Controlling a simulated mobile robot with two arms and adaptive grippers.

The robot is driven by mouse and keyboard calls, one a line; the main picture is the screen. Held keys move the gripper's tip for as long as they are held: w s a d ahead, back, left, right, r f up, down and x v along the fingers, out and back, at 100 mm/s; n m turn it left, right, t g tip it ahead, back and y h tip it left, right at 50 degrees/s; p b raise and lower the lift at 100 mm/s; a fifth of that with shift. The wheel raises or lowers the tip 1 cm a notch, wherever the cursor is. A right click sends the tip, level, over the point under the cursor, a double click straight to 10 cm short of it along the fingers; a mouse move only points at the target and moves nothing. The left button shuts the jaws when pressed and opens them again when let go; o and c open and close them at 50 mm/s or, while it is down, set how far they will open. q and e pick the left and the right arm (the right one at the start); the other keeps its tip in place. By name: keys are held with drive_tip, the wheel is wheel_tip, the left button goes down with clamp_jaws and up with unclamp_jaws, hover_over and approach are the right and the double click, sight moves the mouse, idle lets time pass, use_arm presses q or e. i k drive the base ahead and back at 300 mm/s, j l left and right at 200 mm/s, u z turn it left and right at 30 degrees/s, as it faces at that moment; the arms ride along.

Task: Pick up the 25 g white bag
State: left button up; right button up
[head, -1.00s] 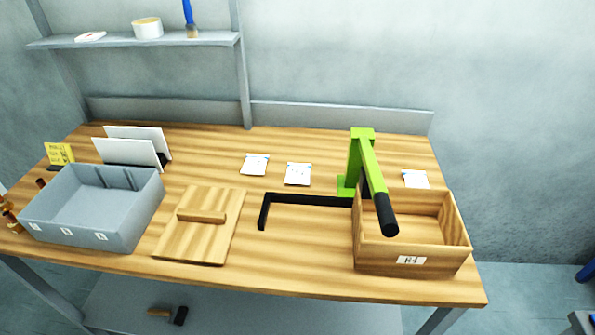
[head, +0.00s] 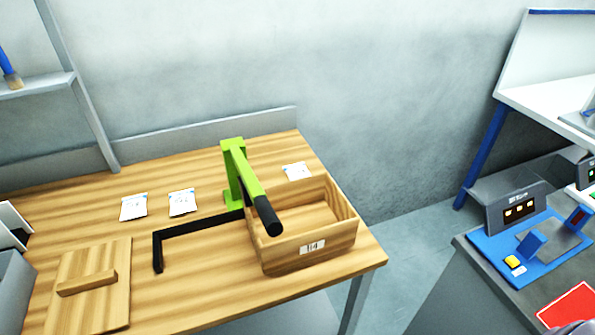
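Three small white bags lie flat on the wooden table (head: 190,296) in the head view. One white bag (head: 133,208) is at the left. A second white bag (head: 182,203) is just right of it. A third white bag (head: 297,171) is behind the wooden box, right of the green post. Their print is too small to read, so I cannot tell which is 25 g. Neither of my grippers is in view.
A green post with a black-tipped arm (head: 250,185) leans over an open wooden box (head: 284,258). A black L-shaped bracket (head: 195,228) and a wooden lid with a handle (head: 105,260) lie nearby. At right, a grey counter (head: 480,275) holds a blue device (head: 545,250).

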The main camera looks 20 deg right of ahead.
sight(134, 206)
drive_tip(key=j+u, duration=0.3)
drive_tip(key=i+j+u, duration=0.1)
drive_tip(key=j+u, duration=0.15)
drive_tip(key=j, duration=0.15)
drive_tip(key=i+j+u, duration=0.15)
drive_tip(key=j+u, duration=0.15)
